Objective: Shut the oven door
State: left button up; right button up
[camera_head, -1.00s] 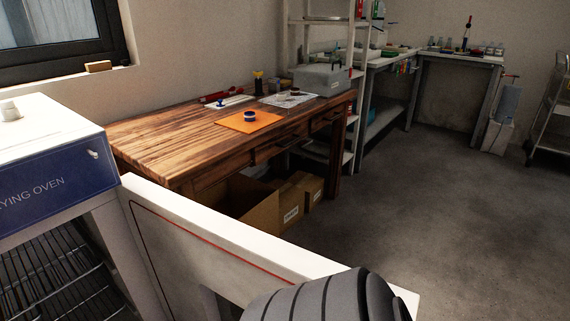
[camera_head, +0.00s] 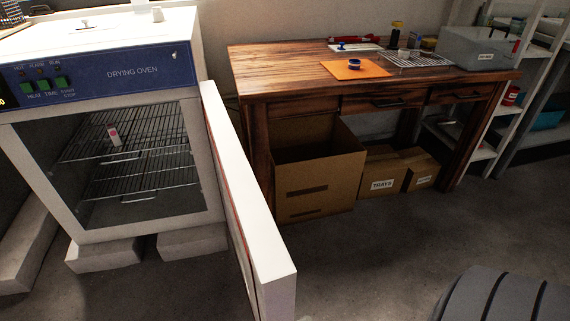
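The drying oven (camera_head: 132,72) stands at the left of the head view, with a blue front panel and a white body. Its white door (camera_head: 250,215) is wide open, swung out toward me from the right side of the oven, so I see mostly its top and outer edge. Inside the chamber are wire racks (camera_head: 140,170), and a small item with a red and white label (camera_head: 113,134) stands on the upper one. Neither of my grippers is in view. A dark ribbed part of mine shows at the lower right, apart from the door.
A wooden table (camera_head: 285,57) stands right of the door, with an orange mat (camera_head: 356,69) and a grey box (camera_head: 478,48) on top. Cardboard boxes (camera_head: 318,180) lie beneath it. Grey floor (camera_head: 380,255) is clear between the door and my dark part.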

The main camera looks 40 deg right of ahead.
aim_at(268, 272)
jog(key=l, duration=0.55)
jog(key=k+l, duration=0.15)
jog(key=l, duration=0.95)
jog(key=k, duration=0.05)
